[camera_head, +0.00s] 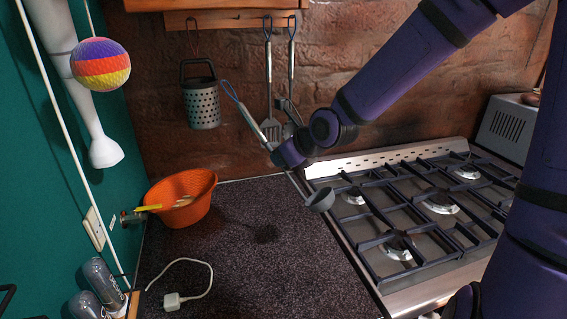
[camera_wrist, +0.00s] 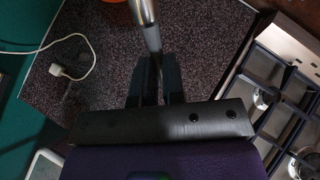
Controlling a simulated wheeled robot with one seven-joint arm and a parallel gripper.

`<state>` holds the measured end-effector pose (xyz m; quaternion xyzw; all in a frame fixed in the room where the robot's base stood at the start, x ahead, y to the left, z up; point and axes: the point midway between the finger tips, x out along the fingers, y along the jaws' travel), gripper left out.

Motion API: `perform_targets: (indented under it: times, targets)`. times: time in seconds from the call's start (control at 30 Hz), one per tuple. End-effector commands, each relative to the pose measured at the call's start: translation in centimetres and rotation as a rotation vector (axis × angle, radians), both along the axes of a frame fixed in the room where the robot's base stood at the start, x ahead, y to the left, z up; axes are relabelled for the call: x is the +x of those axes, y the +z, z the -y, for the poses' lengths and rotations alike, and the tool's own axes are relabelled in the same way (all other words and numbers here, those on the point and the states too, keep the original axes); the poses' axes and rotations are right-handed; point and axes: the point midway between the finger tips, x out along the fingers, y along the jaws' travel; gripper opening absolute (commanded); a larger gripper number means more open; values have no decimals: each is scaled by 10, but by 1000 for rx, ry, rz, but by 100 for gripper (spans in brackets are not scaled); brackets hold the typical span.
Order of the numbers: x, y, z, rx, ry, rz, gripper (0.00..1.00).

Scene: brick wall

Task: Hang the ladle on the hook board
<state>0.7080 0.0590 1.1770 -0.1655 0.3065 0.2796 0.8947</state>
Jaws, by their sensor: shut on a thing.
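The ladle (camera_head: 248,119) is in my gripper (camera_head: 279,157), which is shut on its handle. The ladle is tilted in the head view, with its blue-edged loop end up to the left and its grey bowl (camera_head: 320,199) down to the right, above the counter. In the wrist view the metal handle (camera_wrist: 144,14) runs down between the two dark fingers of my gripper (camera_wrist: 155,84). The hook board (camera_head: 222,20) is a wooden board on the brick wall, above and behind the ladle. The ladle's loop is below the board and apart from it.
A grater (camera_head: 202,103), a slotted turner (camera_head: 268,75) and another utensil (camera_head: 291,60) hang from the board. An orange bowl (camera_head: 180,200) and a white cable (camera_head: 172,301) lie on the dark counter (camera_head: 265,265). A gas stove (camera_head: 420,235) stands to the right. A striped ball (camera_head: 100,64) hangs at left.

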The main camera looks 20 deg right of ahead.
Motion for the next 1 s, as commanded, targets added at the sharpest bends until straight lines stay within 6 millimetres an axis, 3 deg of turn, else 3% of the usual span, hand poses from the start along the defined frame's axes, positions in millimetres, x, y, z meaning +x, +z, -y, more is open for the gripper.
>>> perform_targets:
  times: [1.0]
  targets:
    - [6, 41, -13, 82, -282, 104, 0]
